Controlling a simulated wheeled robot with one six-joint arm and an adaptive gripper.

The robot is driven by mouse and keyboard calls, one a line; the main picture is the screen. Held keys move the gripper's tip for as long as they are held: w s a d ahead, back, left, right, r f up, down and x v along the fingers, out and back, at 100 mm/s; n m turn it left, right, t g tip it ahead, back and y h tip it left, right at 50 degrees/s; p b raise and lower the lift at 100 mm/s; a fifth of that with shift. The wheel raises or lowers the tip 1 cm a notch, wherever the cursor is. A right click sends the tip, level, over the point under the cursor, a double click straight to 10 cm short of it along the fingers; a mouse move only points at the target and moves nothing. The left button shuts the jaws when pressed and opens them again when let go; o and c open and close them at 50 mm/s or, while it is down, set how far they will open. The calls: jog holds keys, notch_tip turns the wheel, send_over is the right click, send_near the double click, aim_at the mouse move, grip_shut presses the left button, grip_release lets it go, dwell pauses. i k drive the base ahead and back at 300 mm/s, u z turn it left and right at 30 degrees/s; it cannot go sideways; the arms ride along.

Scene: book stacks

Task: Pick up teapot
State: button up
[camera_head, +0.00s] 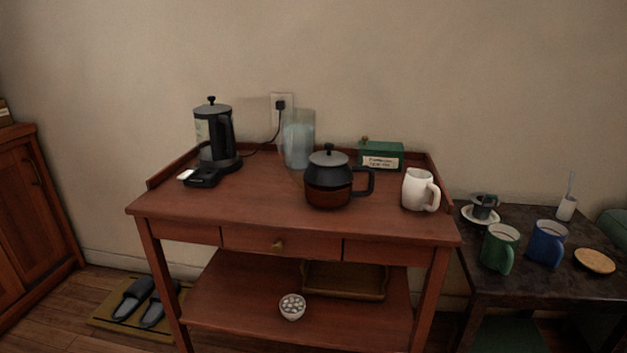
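The teapot (328,181) stands upright on the top of a reddish wooden side table (260,205), a little right of its middle and near the front. It has a dark grey lid with a knob, a reddish-brown lower body and a dark handle pointing right. A white mug (416,190) stands to its right, apart from it. No part of my gripper shows in this view.
A dark kettle (213,136) on its base, a glass pitcher (299,139) and a green box (381,156) stand behind the teapot. A lower dark table (530,222) at right holds mugs. Slippers (132,300) lie on a mat at lower left.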

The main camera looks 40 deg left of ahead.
aim_at(327, 188)
jog(key=u, duration=0.85)
jog(key=i, duration=0.8)
jog(key=u, duration=0.95)
